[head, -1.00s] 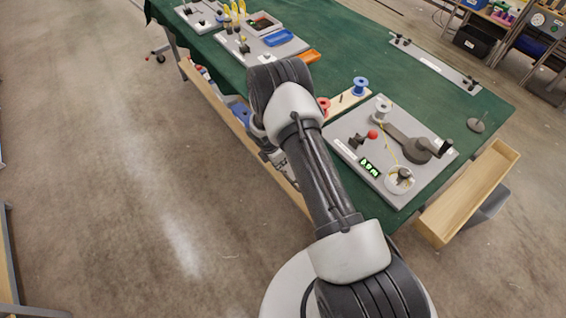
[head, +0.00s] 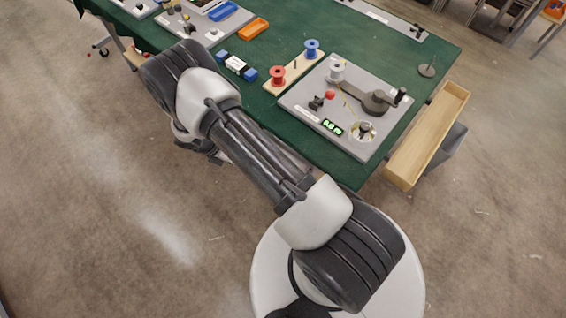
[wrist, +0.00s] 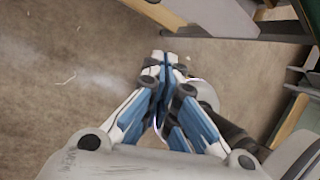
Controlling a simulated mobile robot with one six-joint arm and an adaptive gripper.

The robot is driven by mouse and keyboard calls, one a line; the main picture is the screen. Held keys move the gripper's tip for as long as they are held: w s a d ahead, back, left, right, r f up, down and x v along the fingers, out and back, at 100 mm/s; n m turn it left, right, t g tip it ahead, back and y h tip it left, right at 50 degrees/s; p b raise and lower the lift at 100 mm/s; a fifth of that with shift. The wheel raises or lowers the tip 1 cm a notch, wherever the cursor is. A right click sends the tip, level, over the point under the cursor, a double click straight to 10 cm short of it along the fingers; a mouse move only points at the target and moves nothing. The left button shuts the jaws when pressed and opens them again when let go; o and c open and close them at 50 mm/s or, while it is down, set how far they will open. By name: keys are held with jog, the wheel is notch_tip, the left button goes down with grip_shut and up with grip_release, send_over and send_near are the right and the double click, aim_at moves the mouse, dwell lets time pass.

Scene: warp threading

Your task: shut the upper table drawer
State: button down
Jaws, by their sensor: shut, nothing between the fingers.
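A long pale wooden drawer (head: 430,135) stands out, open, from the right end of the green-topped table (head: 290,135) in the head view. A small piece of pale wood (head: 133,60) shows at the table's left front side; my arm hides most of that side. I cannot tell which of these is the upper drawer. In the wrist view, wooden edges show at the top (wrist: 155,12) and at the right (wrist: 287,118). My gripper (wrist: 166,56) is shut and empty, over the floor and apart from these edges. In the head view my arm hides the fingertips.
On the tabletop are a grey board (head: 310,98) with a lever and spools, a red spool (head: 278,76), a blue spool (head: 312,48) and an orange tray (head: 253,28). The floor (head: 80,200) to the left is clear.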

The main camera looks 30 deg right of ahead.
jog(key=s+f+n+t+h+b, duration=0.2)
jog(key=s+f+n+t+h, duration=0.1)
jog(key=s+n+h, duration=0.35)
jog(key=s+f+n+t+h+b, duration=0.1)
jog(key=s+f+n+t+h, duration=0.1)
jog(key=s+n+t+h, duration=0.35)
jog(key=w+d+n+g+b, duration=0.1)
jog(key=w+d+n+g, duration=0.1)
jog(key=d, duration=1.1)
jog(key=shift+d+n, duration=0.35)
jog(key=shift+n, duration=0.05)
jog(key=shift+d+b, duration=0.1)
jog(key=shift+b, duration=0.2)
